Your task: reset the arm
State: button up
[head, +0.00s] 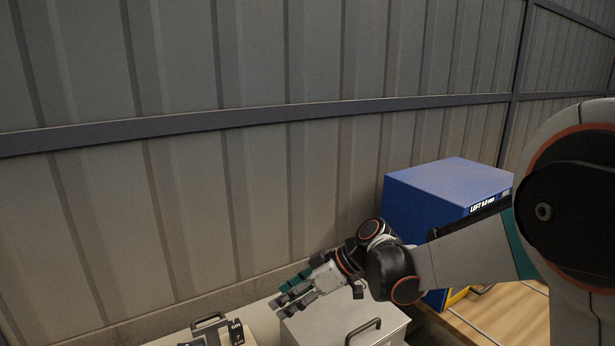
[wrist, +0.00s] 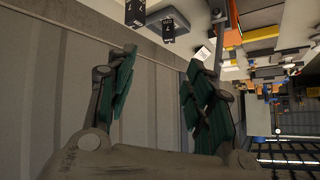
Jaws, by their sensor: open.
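My gripper (head: 285,300) is at the lower middle of the head view, at the end of my arm, which reaches in from the right. It points to the left and a little down, over or beside a light grey lidded case (head: 345,315); I cannot tell how high it is above the case. In the wrist view my gripper (wrist: 160,75) has its two green-padded fingers spread wide apart. Nothing is between them.
A blue cabinet (head: 430,195) stands behind my arm at the right, by a wooden surface (head: 510,310). Small black objects (head: 222,334) sit at the bottom edge. A corrugated metal wall (head: 200,210) runs behind everything. The wrist view shows cluttered shelving (wrist: 270,75) at the right.

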jog(key=s+d+f+m+t+h+b, duration=0.1)
jog(key=s+d+m+t+h+b, duration=0.2)
jog(key=s+d+m, duration=0.4)
jog(key=s+d+f+m+t+h+b, duration=0.1)
jog(key=s+d+m+t+h+b, duration=0.2)
jog(key=s+d, duration=1.1)
jog(key=d+m+h+b, duration=0.1)
jog(key=d+m+h, duration=0.1)
jog(key=m+h, duration=0.1)
jog(key=shift+s+d+f+m+h, duration=0.2)
jog(key=shift+d+f+m+h, duration=0.15)
jog(key=shift+m, duration=0.25)
